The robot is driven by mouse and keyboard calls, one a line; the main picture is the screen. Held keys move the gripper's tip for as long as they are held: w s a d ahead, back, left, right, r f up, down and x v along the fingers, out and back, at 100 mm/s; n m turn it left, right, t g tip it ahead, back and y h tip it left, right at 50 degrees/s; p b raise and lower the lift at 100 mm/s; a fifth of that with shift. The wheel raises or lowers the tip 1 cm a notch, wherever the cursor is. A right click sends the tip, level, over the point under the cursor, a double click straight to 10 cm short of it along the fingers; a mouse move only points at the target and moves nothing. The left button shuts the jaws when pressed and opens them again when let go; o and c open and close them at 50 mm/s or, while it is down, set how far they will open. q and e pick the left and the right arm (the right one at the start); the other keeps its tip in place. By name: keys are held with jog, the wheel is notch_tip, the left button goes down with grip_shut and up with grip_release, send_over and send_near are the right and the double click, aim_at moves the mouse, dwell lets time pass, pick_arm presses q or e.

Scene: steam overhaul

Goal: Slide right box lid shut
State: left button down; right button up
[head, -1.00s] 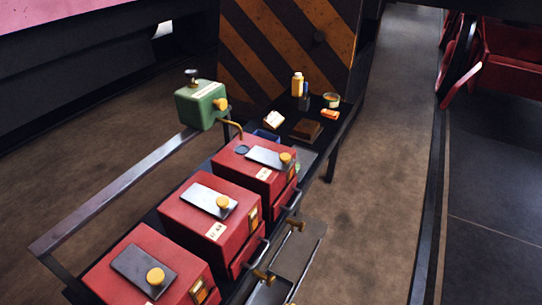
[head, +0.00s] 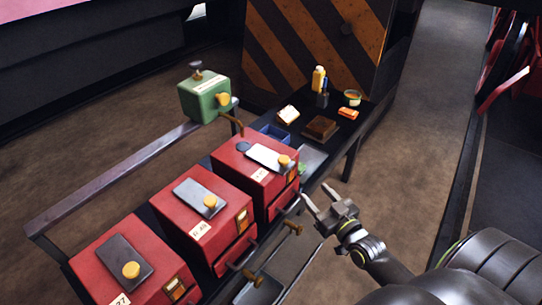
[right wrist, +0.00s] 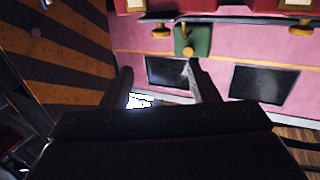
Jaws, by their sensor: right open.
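The right box (head: 254,183) is the farthest of the three red boxes on the dark bench. Its bright metal lid (head: 262,154) lies on top, with a yellow knob (head: 284,161) at its right end. A dark round spot (head: 243,147) shows uncovered left of the lid. My right gripper (head: 319,195) is open and empty, to the right of this box and apart from it. Its two fingers also show in the right wrist view (right wrist: 158,76), with nothing between them. My left gripper is not in view.
The middle box (head: 205,220) and left box (head: 125,262) have lids with yellow knobs. A green tank (head: 204,100) with a bent brass spout stands behind. Bottles, a cup and small items crowd the bench's far end.

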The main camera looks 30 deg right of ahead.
send_near(287, 163)
jog(key=w+b, duration=0.2)
jog(key=w, duration=0.8)
jog(key=shift+w+r+b, duration=0.1)
jog(key=shift+w+b, duration=0.2)
jog(key=shift+w, duration=0.6)
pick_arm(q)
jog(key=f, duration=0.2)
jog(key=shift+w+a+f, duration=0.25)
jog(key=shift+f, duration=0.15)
pick_arm(e)
jog(key=shift+r, duration=0.1)
jog(key=shift+c, duration=0.2)
